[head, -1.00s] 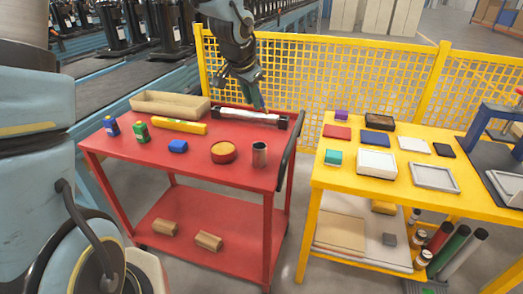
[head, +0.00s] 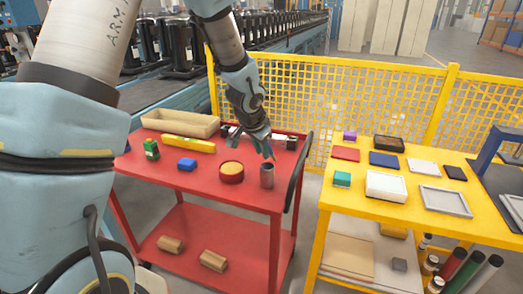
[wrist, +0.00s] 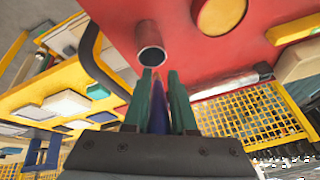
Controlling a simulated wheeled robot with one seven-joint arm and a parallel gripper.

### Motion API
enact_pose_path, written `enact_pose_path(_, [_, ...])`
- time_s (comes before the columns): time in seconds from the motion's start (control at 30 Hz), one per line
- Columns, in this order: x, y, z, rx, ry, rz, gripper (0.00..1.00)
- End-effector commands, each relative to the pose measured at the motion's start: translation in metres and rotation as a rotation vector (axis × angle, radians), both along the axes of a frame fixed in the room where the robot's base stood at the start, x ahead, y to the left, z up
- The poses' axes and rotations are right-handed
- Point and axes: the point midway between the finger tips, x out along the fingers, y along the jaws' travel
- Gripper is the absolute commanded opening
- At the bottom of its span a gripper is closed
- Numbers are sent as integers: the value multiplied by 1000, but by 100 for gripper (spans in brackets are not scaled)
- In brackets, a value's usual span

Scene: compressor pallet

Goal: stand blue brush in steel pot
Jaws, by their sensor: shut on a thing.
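The steel pot (head: 267,176) stands upright near the right front of the red cart. Its round open mouth also shows in the wrist view (wrist: 151,56), just beyond my fingertips. My gripper (head: 266,150) points down just behind and above the pot. In the wrist view its green fingers (wrist: 160,90) are shut on a slim blue thing, which I take to be the blue brush (wrist: 158,116). The brush is mostly hidden between the fingers and too small to make out in the head view. I cannot tell whether its end is over the pot's mouth.
The cart's dark handle (head: 298,172) rises at right. A yellow table (head: 330,192) stands beyond a gap.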

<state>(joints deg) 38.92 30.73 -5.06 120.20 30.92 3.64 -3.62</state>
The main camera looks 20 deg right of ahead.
Motion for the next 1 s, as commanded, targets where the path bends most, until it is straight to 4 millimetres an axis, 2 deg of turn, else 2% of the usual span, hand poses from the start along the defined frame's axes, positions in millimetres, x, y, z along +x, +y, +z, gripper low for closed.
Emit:
enact_pose_path(0.5, [0,0,-11,0,0,0,0])
enact_pose_path(0.53, [0,0,-12,0,0,0,28])
enact_pose_path(0.7, [0,0,-11,0,0,0,47])
enact_pose_path(0.8, [0,0,-11,0,0,0,56])
enact_pose_path(1.0, [0,0,-11,0,0,0,56])
